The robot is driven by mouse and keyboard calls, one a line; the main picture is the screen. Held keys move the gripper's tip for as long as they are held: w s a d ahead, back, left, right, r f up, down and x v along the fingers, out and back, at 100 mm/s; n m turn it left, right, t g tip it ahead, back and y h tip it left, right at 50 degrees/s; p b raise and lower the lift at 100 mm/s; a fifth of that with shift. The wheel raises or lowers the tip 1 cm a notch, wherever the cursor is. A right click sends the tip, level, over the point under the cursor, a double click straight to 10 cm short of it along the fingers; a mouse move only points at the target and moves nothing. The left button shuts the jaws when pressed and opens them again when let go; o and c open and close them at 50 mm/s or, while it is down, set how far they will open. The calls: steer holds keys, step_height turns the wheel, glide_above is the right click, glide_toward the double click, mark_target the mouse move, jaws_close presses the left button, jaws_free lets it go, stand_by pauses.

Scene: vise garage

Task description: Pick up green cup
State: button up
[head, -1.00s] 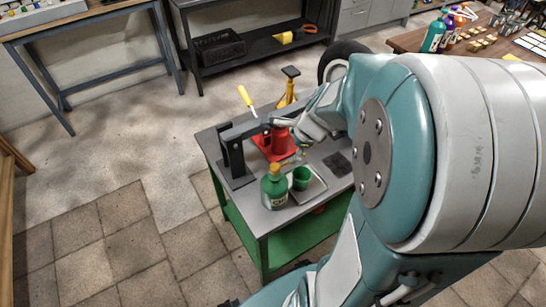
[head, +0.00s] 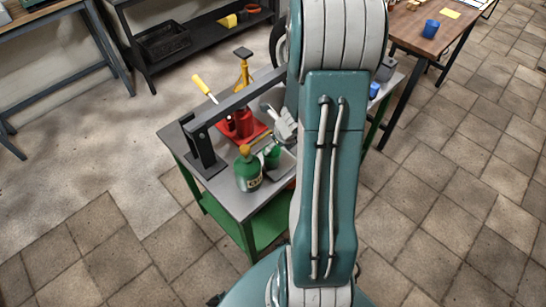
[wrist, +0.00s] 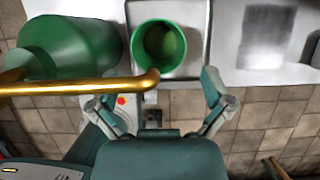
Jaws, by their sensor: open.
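The green cup (head: 272,153) stands on a shallow metal tray (head: 284,171) on the green-sided workbench, partly hidden by my gripper. In the wrist view the cup (wrist: 160,48) shows its open rim from above and looks empty. My gripper (wrist: 163,97) is open, with its fingers spread wide to either side of the cup's line. The cup lies just beyond the fingertips in that picture, not between them. In the head view my gripper (head: 284,126) hangs just above the cup.
A black vise-like frame (head: 204,145) and red jack (head: 240,124) stand behind. A blue cup (head: 431,27) is on the wooden table.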

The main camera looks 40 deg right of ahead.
mark_target(273, 151)
steer(key=x, duration=0.4)
steer(key=shift+a+f, duration=0.1)
steer(key=shift+f, duration=0.15)
steer(key=shift+w+d+f, duration=0.15)
steer(key=shift+d+f, duration=0.15)
steer(key=shift+a, duration=0.45)
steer(key=c, duration=0.9)
